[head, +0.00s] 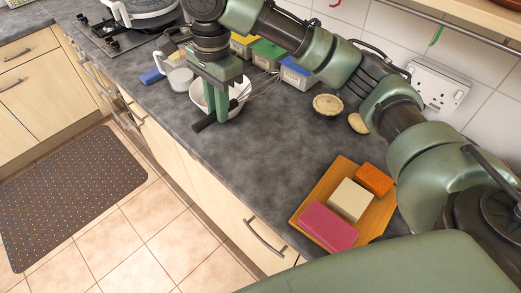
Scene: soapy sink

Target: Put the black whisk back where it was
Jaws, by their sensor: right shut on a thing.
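My right gripper (216,116) points down over the counter and is shut on the black whisk (204,123). The black handle passes through the fingers, with its end toward the counter's front edge. The whisk's wire loops spread to the back right. A white bowl (197,96) stands right behind the gripper, which partly hides it. I cannot tell whether the whisk touches the counter or the bowl. My left gripper is not in view.
A wooden board (299,213) holds pink, cream and orange blocks. Yellow, green and blue boxes (298,76) line the wall. A small tart (327,104) and a round pale item (357,123) lie nearby. A white mug (180,79) stands left. The middle counter is clear.

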